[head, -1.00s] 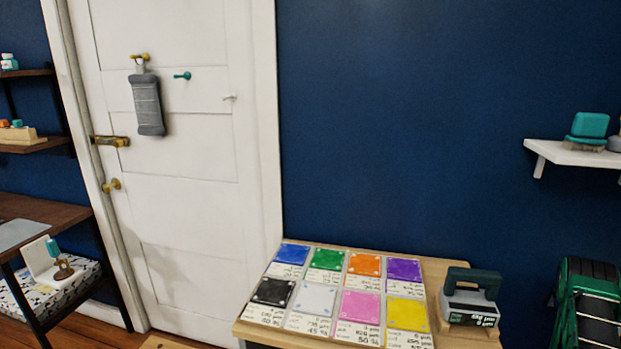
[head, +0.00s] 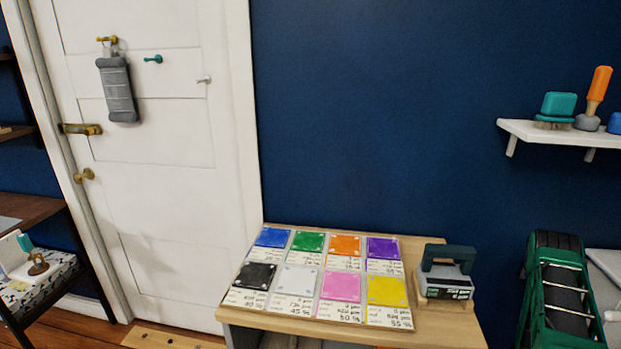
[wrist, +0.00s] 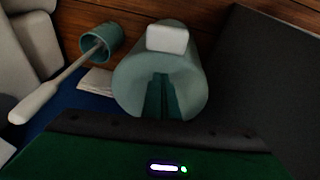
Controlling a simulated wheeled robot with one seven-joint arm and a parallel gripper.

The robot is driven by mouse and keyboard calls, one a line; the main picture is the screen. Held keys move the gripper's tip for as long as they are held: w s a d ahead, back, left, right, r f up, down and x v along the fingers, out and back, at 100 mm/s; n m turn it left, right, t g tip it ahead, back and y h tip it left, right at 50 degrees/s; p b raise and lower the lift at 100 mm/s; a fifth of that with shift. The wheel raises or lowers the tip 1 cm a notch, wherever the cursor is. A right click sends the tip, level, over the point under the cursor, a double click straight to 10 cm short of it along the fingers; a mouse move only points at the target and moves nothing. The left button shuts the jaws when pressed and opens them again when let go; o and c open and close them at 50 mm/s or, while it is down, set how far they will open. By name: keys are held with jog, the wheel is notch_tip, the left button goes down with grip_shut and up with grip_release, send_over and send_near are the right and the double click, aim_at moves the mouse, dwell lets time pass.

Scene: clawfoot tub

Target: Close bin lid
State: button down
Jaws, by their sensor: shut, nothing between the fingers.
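In the wrist view, my gripper (wrist: 162,78) shows as dark green fingers, shut and empty. Behind the fingers is a rounded grey-green body (wrist: 192,70) with a white block (wrist: 167,39) at its far side; it looks like the bin. The fingers overlap its pale round face, and I cannot tell whether they touch it. Whether its lid is open or shut is not clear from this angle. No bin shows in the head view, and the gripper is out of that view.
In the wrist view, a teal cup (wrist: 108,35) has a long white-handled brush (wrist: 55,92) at its mouth. A large dark panel (wrist: 265,80) fills the right. In the head view, a wooden table (head: 425,325) bears colour cards, and a white shelf (head: 560,134) hangs right.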

jog(key=shift+r, duration=2.35)
jog(key=v, duration=1)
jog(key=shift+r, duration=0.35)
